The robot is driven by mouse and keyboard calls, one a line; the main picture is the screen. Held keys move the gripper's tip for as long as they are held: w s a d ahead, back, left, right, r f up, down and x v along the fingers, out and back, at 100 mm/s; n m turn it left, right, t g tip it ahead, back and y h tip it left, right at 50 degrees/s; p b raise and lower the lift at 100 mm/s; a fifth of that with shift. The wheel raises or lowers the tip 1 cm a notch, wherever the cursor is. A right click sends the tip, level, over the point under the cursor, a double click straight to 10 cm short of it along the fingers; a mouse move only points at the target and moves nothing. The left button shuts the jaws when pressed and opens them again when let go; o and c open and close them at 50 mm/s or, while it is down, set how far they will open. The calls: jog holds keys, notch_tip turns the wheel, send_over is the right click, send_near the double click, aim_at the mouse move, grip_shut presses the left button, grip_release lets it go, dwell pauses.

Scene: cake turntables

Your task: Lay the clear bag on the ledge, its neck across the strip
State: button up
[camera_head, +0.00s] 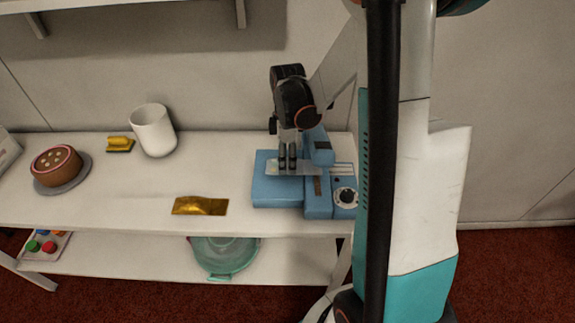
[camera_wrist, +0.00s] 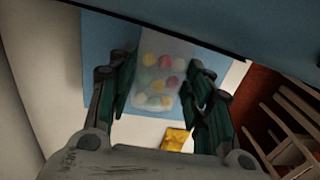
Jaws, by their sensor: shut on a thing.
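A clear bag (camera_wrist: 157,70) of pastel round sweets lies between the fingers of my gripper (camera_wrist: 162,82) in the wrist view. In the head view my gripper (camera_head: 288,158) points down over the blue machine (camera_head: 265,194), and a pale translucent piece, seemingly the bag (camera_head: 276,168), shows at its fingertips. My gripper is shut on the bag. The blue surface (camera_wrist: 97,62) is behind the bag in the wrist view. I cannot tell whether the bag touches it. Ledge, strip and bag neck cannot be told apart clearly.
A gold packet (camera_head: 199,206) lies on the white bench (camera_head: 110,205), left of the machine. A green bowl (camera_head: 222,256) sits on the lower shelf.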

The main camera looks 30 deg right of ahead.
aim_at(288, 159)
notch_tip(288, 159, down, 2)
jog(key=shift+f+b, duration=0.1)
jog(key=shift+b, duration=0.3)
jog(key=o, duration=1.2)
jog(key=shift+o, duration=0.2)
notch_tip(288, 159, up, 12)
jog(key=p, duration=0.4)
jog(key=shift+w+d+p, duration=0.2)
jog(key=shift+w+p, duration=0.1)
jog(key=shift+p, duration=0.05)
